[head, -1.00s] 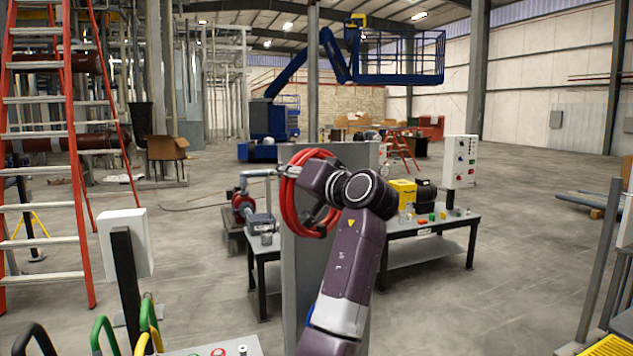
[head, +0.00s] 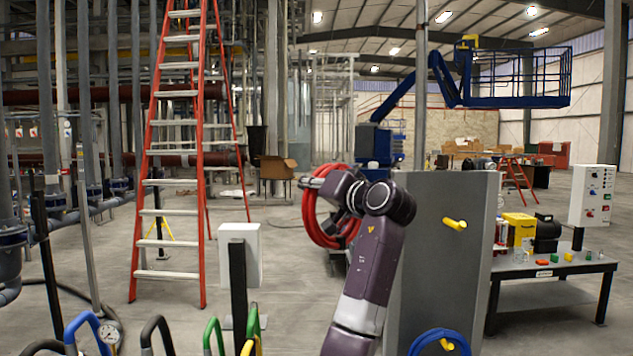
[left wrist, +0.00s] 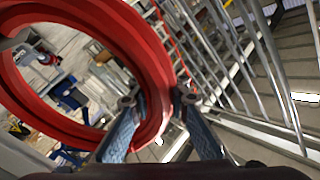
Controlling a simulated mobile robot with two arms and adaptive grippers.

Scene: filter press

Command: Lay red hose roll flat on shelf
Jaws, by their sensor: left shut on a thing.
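The red hose roll (head: 312,217) is a coiled ring held upright in the air, left of a grey panel in the head view. I cannot make out a shelf clearly meant for the roll. My right gripper is not in view.
The grey panel (head: 437,230) has a yellow peg (head: 455,224) and a blue hose roll (head: 440,338) low down. A workbench (head: 560,268) with a lower shelf stands at right. A red ladder (head: 165,150) and a white box on a post (head: 240,252) stand left. Several coloured hose loops line the bottom left.

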